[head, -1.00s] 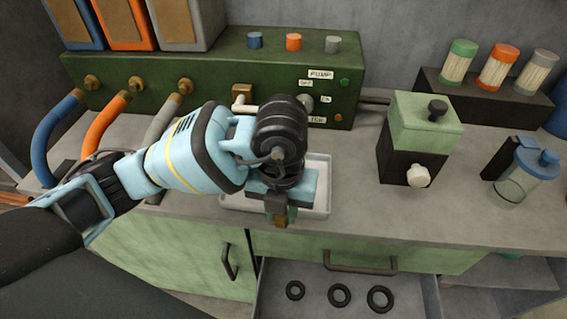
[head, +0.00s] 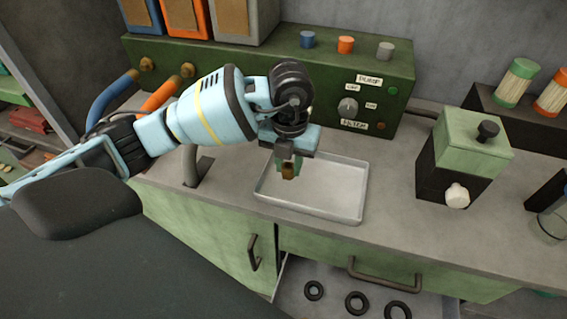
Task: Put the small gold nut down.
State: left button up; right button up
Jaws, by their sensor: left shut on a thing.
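My left gripper (head: 288,167) is shut on the small gold nut (head: 288,173), which shows as a small brownish-gold piece between the fingertips. The gripper points down over the left back part of a shallow pale tray (head: 335,192) on the counter. The nut appears above the tray floor; I cannot tell the exact gap. The tray looks empty in the part I can see. My right gripper is not in view.
A green panel (head: 335,68) with knobs stands behind the tray. A green and black box (head: 470,150) with a white knob stands to the right. Below, an open drawer holds black rings (head: 357,301). The grey counter (head: 395,200) between tray and box is clear.

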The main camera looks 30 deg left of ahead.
aim_at(283, 166)
pick_arm(q)
jog(key=shift+w+a+f, duration=0.1)
jog(key=shift+w+a, duration=0.6)
jog(key=shift+a, duration=0.2)
jog(key=shift+w+a+f, duration=0.15)
jog(key=shift+a+f, duration=0.05)
jog(key=shift+f, duration=0.7)
jog(key=shift+w+a+f, duration=0.1)
jog(key=shift+a+f, duration=0.05)
jog(key=shift+f, duration=0.75)
jog(key=shift+f, duration=0.2)
jog(key=o, duration=1)
jog(key=shift+r, duration=0.15)
notch_tip(283, 166, up, 12)
jog(key=shift+r+p, duration=0.1)
jog(key=shift+p, duration=0.25)
